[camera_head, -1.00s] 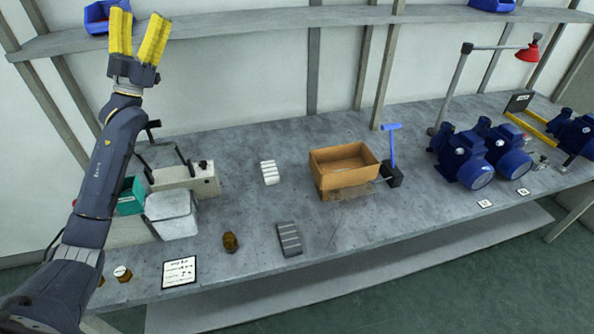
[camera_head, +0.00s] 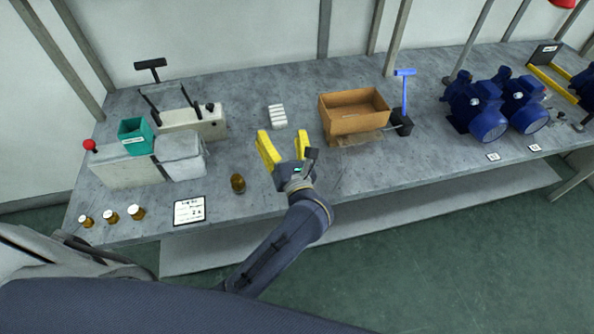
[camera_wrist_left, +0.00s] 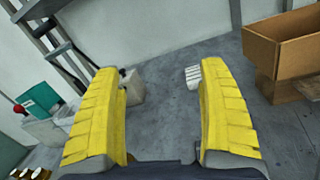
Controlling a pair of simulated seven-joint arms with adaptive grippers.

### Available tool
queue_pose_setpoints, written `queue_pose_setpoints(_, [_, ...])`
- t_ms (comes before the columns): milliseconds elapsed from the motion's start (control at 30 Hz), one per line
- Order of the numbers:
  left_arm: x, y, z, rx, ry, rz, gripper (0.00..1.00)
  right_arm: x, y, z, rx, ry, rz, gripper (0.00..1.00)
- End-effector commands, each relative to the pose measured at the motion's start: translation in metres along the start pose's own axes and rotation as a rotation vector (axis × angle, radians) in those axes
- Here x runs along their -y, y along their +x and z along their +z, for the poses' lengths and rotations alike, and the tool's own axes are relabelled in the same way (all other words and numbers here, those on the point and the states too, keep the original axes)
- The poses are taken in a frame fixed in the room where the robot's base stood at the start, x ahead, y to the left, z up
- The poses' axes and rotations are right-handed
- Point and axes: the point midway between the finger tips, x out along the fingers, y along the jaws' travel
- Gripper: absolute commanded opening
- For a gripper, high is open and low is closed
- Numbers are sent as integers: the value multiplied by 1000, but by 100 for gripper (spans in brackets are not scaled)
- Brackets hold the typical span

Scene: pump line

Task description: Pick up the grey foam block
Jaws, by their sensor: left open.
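My left gripper (camera_head: 283,142) is open and empty, with its yellow fingers pointing toward the back of the bench. It is in front of a white ridged block (camera_head: 277,116) in the head view. The grey foam block does not show now; in the head view my left gripper and wrist cover the area where it lay a second ago. In the left wrist view the open fingers (camera_wrist_left: 159,75) have nothing between them, and the white block (camera_wrist_left: 193,76) shows beyond the right finger. My right gripper is not in view.
A brown box (camera_head: 353,115) stands right of my gripper, with a blue-handled tool (camera_head: 404,95) beside it. Blue pumps (camera_head: 487,108) stand farther right. A brown bottle (camera_head: 237,183), a label card (camera_head: 190,210) and a teal bin (camera_head: 136,137) are to the left.

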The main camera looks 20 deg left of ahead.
Motion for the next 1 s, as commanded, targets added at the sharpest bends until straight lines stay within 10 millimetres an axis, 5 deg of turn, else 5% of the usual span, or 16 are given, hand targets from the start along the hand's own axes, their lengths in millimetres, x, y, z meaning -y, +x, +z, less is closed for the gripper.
queue_pose_setpoints(33, [14, -18, -27, -98, -60, -40, 76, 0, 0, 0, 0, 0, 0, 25])
queue_pose_setpoints(133, [35, -50, -66, -256, -157, -92, 76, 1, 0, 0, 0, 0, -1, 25])
queue_pose_setpoints(367, [57, -89, -106, -438, -257, -136, 76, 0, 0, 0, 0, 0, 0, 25])
queue_pose_setpoints(633, [63, -76, -118, -456, -264, -139, 76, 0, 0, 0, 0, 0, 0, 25])
queue_pose_setpoints(1000, [72, -35, -136, -453, -262, -139, 76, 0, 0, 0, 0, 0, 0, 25])
